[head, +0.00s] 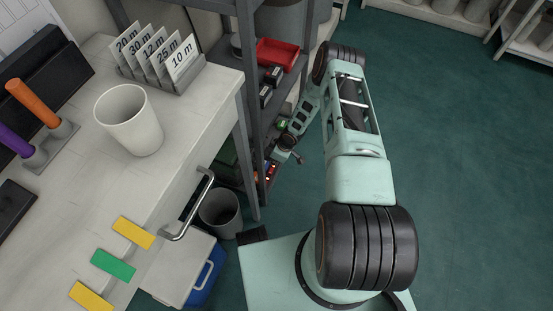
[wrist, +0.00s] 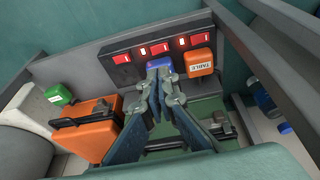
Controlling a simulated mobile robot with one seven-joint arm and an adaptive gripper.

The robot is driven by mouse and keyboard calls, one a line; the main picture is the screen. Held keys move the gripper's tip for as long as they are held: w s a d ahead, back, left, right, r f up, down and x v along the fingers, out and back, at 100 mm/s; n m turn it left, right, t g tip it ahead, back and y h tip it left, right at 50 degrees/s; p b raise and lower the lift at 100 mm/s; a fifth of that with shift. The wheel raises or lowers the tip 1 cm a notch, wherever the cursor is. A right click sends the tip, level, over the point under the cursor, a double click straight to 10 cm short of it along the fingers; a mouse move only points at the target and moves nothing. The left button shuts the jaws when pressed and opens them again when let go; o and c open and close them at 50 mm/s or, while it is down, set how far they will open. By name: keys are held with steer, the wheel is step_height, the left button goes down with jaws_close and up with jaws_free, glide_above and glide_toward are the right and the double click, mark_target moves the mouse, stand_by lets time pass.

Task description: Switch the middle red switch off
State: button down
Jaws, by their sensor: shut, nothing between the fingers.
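A black switch panel (wrist: 138,75) shows in the wrist view with a row of three red switches. The middle red switch (wrist: 160,49) lies between the left red switch (wrist: 122,58) and the right red switch (wrist: 197,41). Small pale lamps show between the switches; I cannot tell the middle rocker's tilt. My gripper (wrist: 160,82) is shut and empty, just below the middle switch. A blue piece (wrist: 158,63) lies between the fingertips and that switch, partly hidden. I cannot tell whether the fingers touch it. In the head view the switches (head: 272,171) are tiny, low in the shelf.
An orange case (wrist: 88,130) and a green item (wrist: 58,95) stand left of my gripper. Grey shelf posts (head: 247,100) flank the space. A bin (head: 220,213) stands by the desk. Open floor lies right.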

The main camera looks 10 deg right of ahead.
mark_target(271, 169)
steer(key=b+x, duration=0.1)
steer(key=x, duration=0.3)
steer(key=d+b+x, duration=0.1)
steer(key=x, duration=0.1)
steer(key=shift+s+f+b, duration=0.1)
steer(key=shift+f+b, duration=0.25)
steer(key=shift+f, duration=0.2)
